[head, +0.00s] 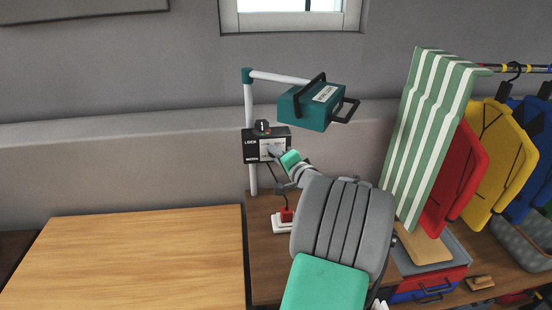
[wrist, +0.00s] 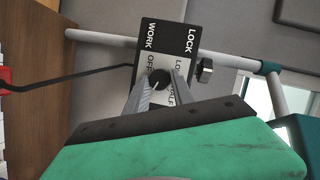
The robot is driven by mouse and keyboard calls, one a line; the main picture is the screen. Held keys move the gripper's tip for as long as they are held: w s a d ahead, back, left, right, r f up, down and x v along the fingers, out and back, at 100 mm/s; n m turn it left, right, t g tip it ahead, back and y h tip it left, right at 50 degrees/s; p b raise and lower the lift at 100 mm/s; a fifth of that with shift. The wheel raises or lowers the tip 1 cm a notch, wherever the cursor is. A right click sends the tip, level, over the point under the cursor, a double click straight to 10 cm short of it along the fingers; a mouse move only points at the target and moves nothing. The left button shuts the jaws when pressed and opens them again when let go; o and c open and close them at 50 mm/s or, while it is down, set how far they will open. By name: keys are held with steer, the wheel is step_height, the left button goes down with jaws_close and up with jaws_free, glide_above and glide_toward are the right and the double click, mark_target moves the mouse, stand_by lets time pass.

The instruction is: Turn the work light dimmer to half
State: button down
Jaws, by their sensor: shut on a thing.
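The black control box (head: 252,146) with "LOCK" and "WORK" labels is mounted on the white post of the work light. The teal work light (head: 312,107) hangs from the arm above it. In the wrist view, the box (wrist: 170,38) shows a pale scale plate with "OFF", "LO" and "HALF" partly readable. My gripper (wrist: 160,88) is shut on the round black dimmer knob (wrist: 159,77). The knob's pointer is not clear. A second black knob (wrist: 204,70) sits on the box's lock end; it also shows on top in the head view (head: 262,127). My gripper (head: 275,152) covers the dimmer there.
A black cable (wrist: 70,77) runs from the box. A red and white item (head: 285,220) stands below the box on the brown bench. A wooden table top (head: 140,260) at left is bare. A striped green cloth (head: 425,130) and coloured garments hang at right.

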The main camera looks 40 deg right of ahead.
steer(key=shift+w+a+r+n+g+h+b, duration=0.15)
steer(key=shift+n+g+h+b, duration=0.55)
steer(key=shift+n+b, duration=1.05)
steer(key=shift+a+r+n+g+h+b, duration=0.1)
steer(key=shift+n+g+h+b, duration=0.65)
steer(key=shift+n+b, duration=1)
steer(key=shift+w+a+r+n+g+h+b, duration=0.15)
steer(key=shift+n+g+h+b, duration=0.65)
steer(key=shift+b, duration=1.5)
steer(key=shift+n+y, duration=0.25)
steer(key=shift+n, duration=0.25)
steer(key=c, duration=1.1)
jaws_free()
steer(key=shift+s, duration=0.1)
steer(key=b+v, duration=0.1)
steer(key=v, duration=0.6)
steer(key=shift+s+a+r, duration=0.1)
steer(key=shift+s+a, duration=0.1)
steer(key=shift+s, duration=0.05)
